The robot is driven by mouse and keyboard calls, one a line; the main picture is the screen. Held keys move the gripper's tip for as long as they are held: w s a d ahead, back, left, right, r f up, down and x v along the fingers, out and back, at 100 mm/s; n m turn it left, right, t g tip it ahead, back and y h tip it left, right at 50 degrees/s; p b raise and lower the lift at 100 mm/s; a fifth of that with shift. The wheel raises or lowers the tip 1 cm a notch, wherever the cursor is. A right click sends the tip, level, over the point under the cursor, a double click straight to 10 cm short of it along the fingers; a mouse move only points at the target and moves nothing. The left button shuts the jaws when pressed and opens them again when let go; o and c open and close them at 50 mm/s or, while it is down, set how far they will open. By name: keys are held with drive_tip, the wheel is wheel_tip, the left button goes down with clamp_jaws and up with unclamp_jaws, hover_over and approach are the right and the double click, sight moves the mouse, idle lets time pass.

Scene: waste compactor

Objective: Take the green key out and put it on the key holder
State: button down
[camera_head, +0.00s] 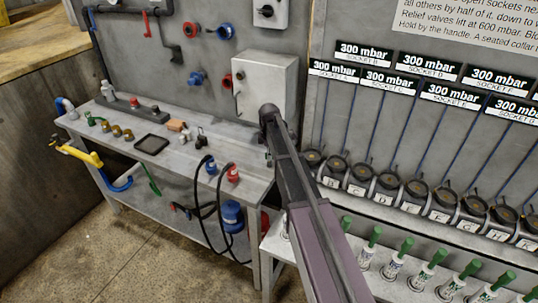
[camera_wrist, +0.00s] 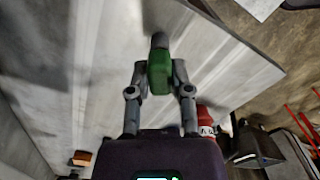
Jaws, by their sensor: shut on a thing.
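The green key (camera_wrist: 160,74) is between the two grey fingers of my gripper (camera_wrist: 160,82) in the wrist view. The fingers press on it from both sides. A short grey shaft (camera_wrist: 159,41) sticks out beyond the green part, towards a grey surface. I cannot tell whether it touches that surface. In the head view, my arm reaches over the right end of the workbench, beside the grey wall box (camera_head: 266,88). My arm hides the key and most of my gripper there. I cannot make out which thing is the key holder.
The workbench (camera_head: 95,118) carries a dark tray (camera_head: 152,144), a wooden block (camera_head: 176,125) and a red plug (camera_head: 233,173). On the right, a row of black sockets (camera_head: 388,180) stands above several green-handled parts (camera_head: 427,263). Floor is free at lower left.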

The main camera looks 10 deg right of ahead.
drive_tip(key=shift+f+b, duration=0.6)
drive_tip(key=shift+f, duration=0.05)
idle(0.8)
drive_tip(key=shift+c, duration=2.3)
unclamp_jaws()
drive_tip(key=shift+c, duration=0.4)
drive_tip(key=shift+r, duration=0.15)
drive_tip(key=shift+r+p, duration=3.35)
drive_tip(key=shift+p, duration=0.2)
